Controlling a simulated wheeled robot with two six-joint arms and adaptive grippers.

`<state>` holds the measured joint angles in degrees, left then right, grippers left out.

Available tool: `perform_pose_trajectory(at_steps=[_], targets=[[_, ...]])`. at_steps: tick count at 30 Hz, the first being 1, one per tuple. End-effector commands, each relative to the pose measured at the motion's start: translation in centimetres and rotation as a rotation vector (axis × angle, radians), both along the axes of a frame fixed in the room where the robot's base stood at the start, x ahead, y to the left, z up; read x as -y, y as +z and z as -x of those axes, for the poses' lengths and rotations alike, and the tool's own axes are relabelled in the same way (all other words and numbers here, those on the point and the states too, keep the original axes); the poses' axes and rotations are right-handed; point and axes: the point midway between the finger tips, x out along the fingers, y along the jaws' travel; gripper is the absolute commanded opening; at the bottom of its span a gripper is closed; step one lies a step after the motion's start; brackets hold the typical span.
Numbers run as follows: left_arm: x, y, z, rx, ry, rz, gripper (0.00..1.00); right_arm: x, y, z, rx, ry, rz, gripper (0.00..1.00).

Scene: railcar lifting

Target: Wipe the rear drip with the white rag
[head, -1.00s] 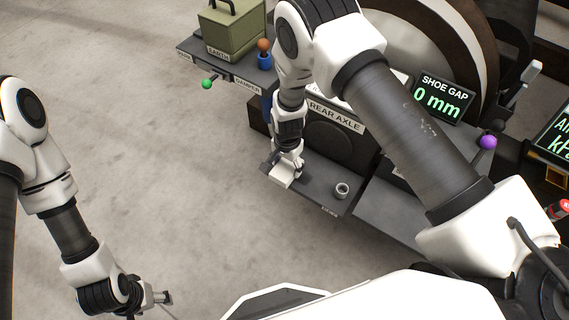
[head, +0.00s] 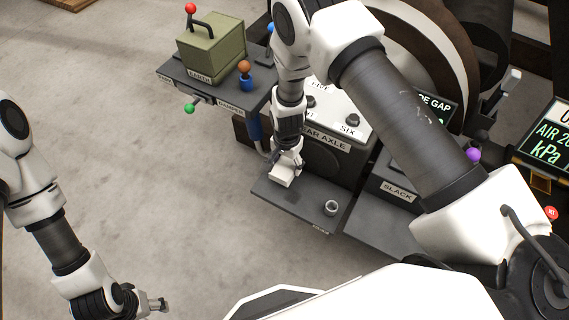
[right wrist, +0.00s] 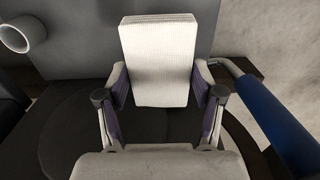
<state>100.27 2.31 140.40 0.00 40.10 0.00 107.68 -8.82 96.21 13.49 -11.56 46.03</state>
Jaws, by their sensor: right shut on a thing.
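The white rag (head: 281,177) is a small pale block-like pad over the far left part of the grey shelf in front of the REAR AXLE box. My right gripper (head: 287,163) is shut on it. In the right wrist view the rag (right wrist: 158,50) shows a woven face between the two fingers (right wrist: 160,85). I cannot tell whether the rag touches the shelf. No drip can be made out; the rag and gripper may hide it. My left gripper (head: 156,304) is low at the left, away from the shelf, with its fingers too small to read.
A grey ring (head: 331,208) stands on the shelf (head: 300,208), right of the rag. The REAR AXLE box (head: 335,158) rises behind. A blue-handled lever (right wrist: 275,120) is close to the right gripper. A green EARTH box (head: 210,50) stands at the back left. Open floor lies left.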

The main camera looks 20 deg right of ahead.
Motion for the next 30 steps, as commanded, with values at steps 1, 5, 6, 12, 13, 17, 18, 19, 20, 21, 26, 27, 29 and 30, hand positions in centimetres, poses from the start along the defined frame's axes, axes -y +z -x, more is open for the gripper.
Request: perform_pose_trajectory(at_steps=[1,5,6,12,13,17,18,19,20,21,26,27,29,30], targets=[[0.0,0.8,0.0,0.000,0.000,0.000,0.65,0.1,0.9,0.0,0.000,0.000,0.000,0.29],[0.0,1.7,0.0,0.000,0.000,0.000,0.65,0.3,2.1,0.1,0.000,0.001,0.000,0.29],[0.0,2.0,0.0,0.000,0.000,0.000,0.65,0.4,2.4,0.1,0.000,0.002,0.000,0.29],[0.0,3.3,0.0,0.000,0.000,0.000,0.65,0.6,4.0,0.3,0.000,0.005,0.000,0.29],[0.0,3.4,0.0,0.000,0.000,0.000,0.65,0.7,4.2,0.3,0.000,0.005,0.000,0.29],[0.0,3.6,0.0,0.000,0.000,0.000,0.65,0.8,4.4,0.3,-0.001,0.006,0.000,0.29],[0.0,3.6,0.0,0.000,0.000,0.000,0.65,0.8,4.4,0.3,-0.001,0.006,0.000,0.29],[0.0,3.5,0.0,0.000,0.000,0.000,0.65,0.8,4.4,0.3,-0.001,0.006,0.000,0.29],[0.0,3.5,0.0,0.000,0.000,0.000,0.65,0.8,4.4,0.3,-0.001,0.006,0.000,0.29],[0.0,3.5,0.0,0.000,0.000,0.000,0.65,0.8,4.3,0.3,-0.001,0.006,0.001,0.29],[0.0,3.5,0.0,0.000,0.000,0.000,0.65,0.8,4.3,0.3,0.000,0.006,0.000,0.29],[0.0,3.5,0.0,0.000,0.000,0.000,0.65,0.8,4.3,0.3,0.000,0.006,0.000,0.29],[0.0,3.5,0.0,0.000,0.000,0.000,0.65,0.8,4.3,0.3,0.000,0.006,0.000,0.29],[0.0,3.5,0.0,0.000,0.000,0.000,0.65,0.8,4.3,0.3,0.000,0.006,0.000,0.29]])
